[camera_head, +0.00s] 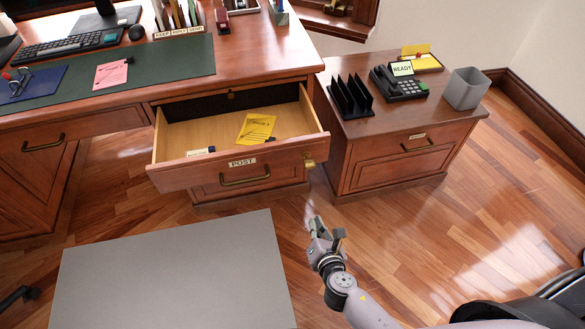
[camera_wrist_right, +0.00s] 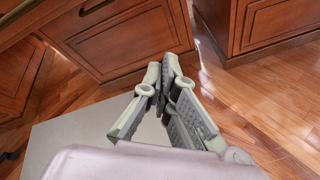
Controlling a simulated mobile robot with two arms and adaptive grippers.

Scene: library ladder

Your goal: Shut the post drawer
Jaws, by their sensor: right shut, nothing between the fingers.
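The post drawer (camera_head: 232,165) stands pulled out from the wooden desk in the head view. Its front carries a white POST label and a dark bow handle (camera_head: 245,177). A yellow paper (camera_head: 256,129) and a small white and dark item (camera_head: 200,152) lie inside it. My right gripper (camera_head: 316,224) is in front of and below the drawer's right corner, apart from it, over the floor. In the right wrist view my right gripper (camera_wrist_right: 165,70) is shut and empty, with desk fronts beyond it.
A side cabinet (camera_head: 385,165) with a phone (camera_head: 398,84), a black file rack (camera_head: 350,97) and a grey bin (camera_head: 466,88) stands right of the desk. A grey mat (camera_head: 175,275) lies on the floor before the drawer.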

